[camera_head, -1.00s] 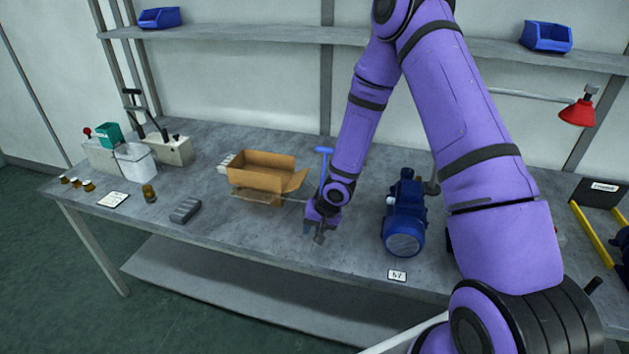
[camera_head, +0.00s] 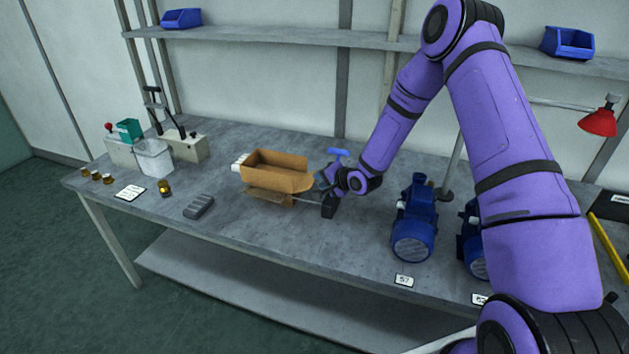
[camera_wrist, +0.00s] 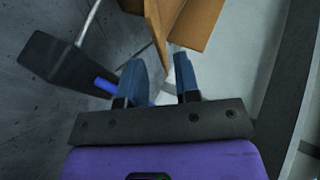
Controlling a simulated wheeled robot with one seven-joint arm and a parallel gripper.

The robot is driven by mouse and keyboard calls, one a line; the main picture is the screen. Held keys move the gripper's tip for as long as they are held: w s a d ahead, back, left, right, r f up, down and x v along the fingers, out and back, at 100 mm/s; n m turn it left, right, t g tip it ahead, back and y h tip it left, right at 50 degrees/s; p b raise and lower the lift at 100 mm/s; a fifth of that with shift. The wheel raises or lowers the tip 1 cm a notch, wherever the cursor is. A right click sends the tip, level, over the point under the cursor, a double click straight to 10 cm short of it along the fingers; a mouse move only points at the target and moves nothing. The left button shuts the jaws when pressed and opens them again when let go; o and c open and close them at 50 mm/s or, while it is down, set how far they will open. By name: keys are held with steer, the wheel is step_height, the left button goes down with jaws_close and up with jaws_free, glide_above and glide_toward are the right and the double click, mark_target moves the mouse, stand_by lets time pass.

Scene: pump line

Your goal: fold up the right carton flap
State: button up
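The open brown carton (camera_head: 262,180) stands on the bench, with one flap hanging out at the front. Its right flap (camera_head: 298,185) sticks out to the right, towards my gripper. My gripper (camera_head: 319,183) is just right of this flap, small and partly hidden by my wrist in the head view. In the wrist view, the two blue-grey fingers of my gripper (camera_wrist: 161,66) are apart with a gap between them. Brown carton board (camera_wrist: 196,22) lies just beyond the fingertips, and one corner points down towards the gap. I cannot tell whether they touch.
A dark block (camera_head: 328,209) with a thin pale rod is close to my gripper; a dark block also shows in the wrist view (camera_wrist: 60,62). A blue T-handle (camera_head: 338,153) stands behind. A blue pump (camera_head: 414,222) is to the right. A grey block (camera_head: 198,207) lies left of the carton.

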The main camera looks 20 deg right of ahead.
mark_target(308, 181)
steer(key=shift+x, duration=2.2)
jaws_close()
